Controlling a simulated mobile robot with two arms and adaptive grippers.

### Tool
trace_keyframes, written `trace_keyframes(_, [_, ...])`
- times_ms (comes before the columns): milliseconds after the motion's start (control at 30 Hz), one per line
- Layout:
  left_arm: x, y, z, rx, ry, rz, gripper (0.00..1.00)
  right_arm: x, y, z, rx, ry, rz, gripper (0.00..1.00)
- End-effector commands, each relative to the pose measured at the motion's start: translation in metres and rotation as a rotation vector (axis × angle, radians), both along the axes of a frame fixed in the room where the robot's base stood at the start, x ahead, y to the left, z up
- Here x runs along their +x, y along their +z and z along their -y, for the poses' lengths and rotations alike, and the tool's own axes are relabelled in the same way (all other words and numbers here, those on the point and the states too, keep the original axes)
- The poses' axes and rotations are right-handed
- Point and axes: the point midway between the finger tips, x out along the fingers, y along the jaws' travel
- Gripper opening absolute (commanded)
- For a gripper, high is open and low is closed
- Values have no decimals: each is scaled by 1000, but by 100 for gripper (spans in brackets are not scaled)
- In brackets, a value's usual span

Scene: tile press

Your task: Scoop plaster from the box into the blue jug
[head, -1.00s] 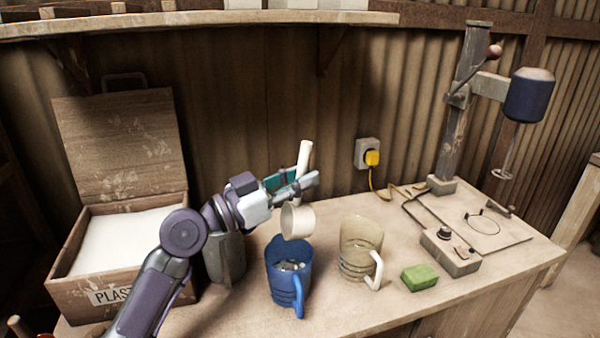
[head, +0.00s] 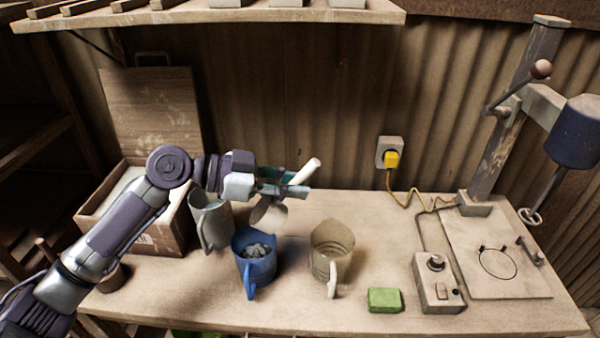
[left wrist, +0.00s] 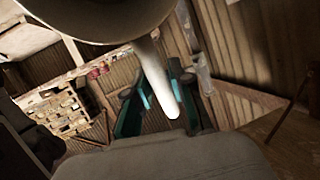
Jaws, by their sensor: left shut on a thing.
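My left gripper (head: 283,184) is shut on the white handle of a scoop (head: 269,215). The scoop's cup hangs above and slightly right of the blue jug (head: 256,266); I cannot see into it. In the left wrist view the scoop's handle (left wrist: 157,80) runs between the gripper's teal fingers. The blue jug stands upright on the bench with greyish-white lumps inside. The plaster box (head: 165,240) stands at the left with its lid up, partly behind my left arm. Some white plaster (head: 122,190) shows inside. My right gripper is not in view.
A grey jug (head: 211,222) stands just left of the blue jug. A clear jug (head: 331,250) with a white handle and a green block (head: 384,300) are on its right. A control box (head: 437,283) and the press stand (head: 508,140) are farther right.

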Motion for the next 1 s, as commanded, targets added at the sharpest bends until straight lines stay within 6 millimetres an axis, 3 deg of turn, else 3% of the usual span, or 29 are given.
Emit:
trace_keyframes(200, [0, 2, 8, 134, -1, -1, 0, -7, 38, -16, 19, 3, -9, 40])
trace_keyframes(500, [0, -16, 24, 420, -3, -4, 0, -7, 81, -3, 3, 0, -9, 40])
trace_keyframes(700, [1, -36, 36, 661, -1, -7, 0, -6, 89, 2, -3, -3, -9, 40])
trace_keyframes(1000, [1, -46, 40, 765, 2, -14, 0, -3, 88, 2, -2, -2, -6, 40])
